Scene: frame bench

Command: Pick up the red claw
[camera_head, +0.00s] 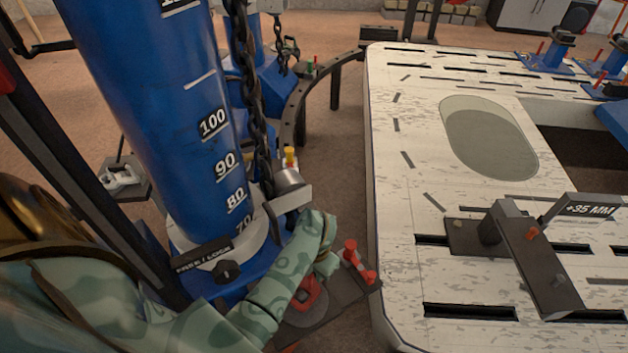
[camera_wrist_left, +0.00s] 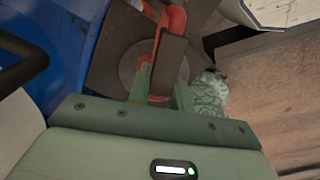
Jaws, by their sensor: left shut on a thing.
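The red claw (camera_wrist_left: 172,24) is a curved red piece above a round grey disc on a dark plate. In the left wrist view it runs down between the two green fingers of my left gripper (camera_wrist_left: 162,88), which is shut on it. A dark block covers part of the claw there. In the head view, the claw (camera_head: 310,296) shows as a small red piece beside my green patterned left gripper (camera_head: 296,283), which hides much of it. I cannot tell whether the claw still touches the plate. My right gripper is not in view.
A tall blue column (camera_head: 150,110) with number marks stands close at the left, a dark chain (camera_head: 245,80) hanging beside it. A red fitting (camera_head: 358,262) stands right of my gripper. A pale slotted table (camera_head: 410,240) fills the right, with a dark bar clamp (camera_head: 535,262) on it.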

